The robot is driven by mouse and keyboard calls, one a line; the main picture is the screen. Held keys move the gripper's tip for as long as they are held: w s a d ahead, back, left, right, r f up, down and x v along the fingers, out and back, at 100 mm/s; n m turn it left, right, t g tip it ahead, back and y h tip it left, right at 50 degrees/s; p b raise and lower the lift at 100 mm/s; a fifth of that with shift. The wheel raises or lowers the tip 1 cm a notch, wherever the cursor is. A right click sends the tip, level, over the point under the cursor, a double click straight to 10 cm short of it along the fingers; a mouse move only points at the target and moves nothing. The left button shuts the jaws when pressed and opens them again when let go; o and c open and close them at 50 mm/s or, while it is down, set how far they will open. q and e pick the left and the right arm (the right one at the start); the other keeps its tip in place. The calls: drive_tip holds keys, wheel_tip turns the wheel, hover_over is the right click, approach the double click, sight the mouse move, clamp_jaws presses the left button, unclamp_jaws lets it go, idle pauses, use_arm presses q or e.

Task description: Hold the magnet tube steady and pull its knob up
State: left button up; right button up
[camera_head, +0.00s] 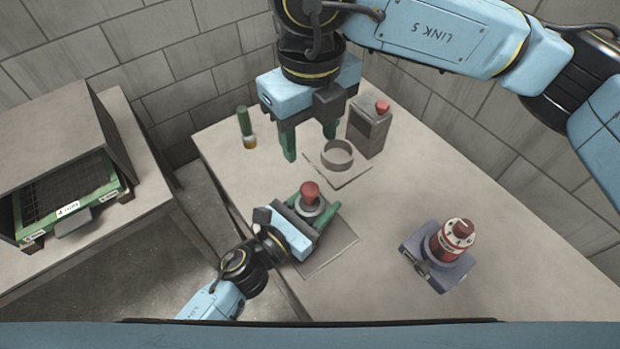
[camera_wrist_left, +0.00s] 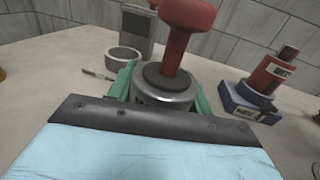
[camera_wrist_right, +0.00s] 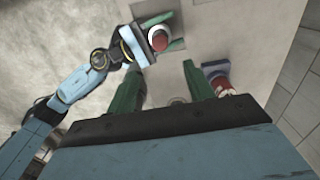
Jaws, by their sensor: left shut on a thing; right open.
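The magnet tube (camera_head: 312,207) is a metal cylinder with a red knob (camera_head: 310,190) on top. It stands upright on a square plate at the front middle of the table. My left gripper (camera_head: 318,218) is shut around the tube's body, low beside the knob. In the left wrist view the tube (camera_wrist_left: 165,90) sits between the green fingers, and its red knob (camera_wrist_left: 186,18) rises on a red stem. My right gripper (camera_head: 309,143) is open and empty, above and behind the tube. In the right wrist view its green fingers (camera_wrist_right: 165,85) are apart, with the red knob (camera_wrist_right: 159,40) beyond them.
A metal ring (camera_head: 338,155) on a plate and a grey box with a red button (camera_head: 370,128) stand behind. A green bottle (camera_head: 246,128) is at back left. A red dial device on a blue base (camera_head: 436,266) is at right. A sieve drawer (camera_head: 68,200) is far left.

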sight(310, 188)
wheel_tip(310, 188, down, 12)
drive_tip(key=shift+r, duration=0.1)
idle(0.4)
drive_tip(key=shift+c, duration=0.4)
clamp_jaws()
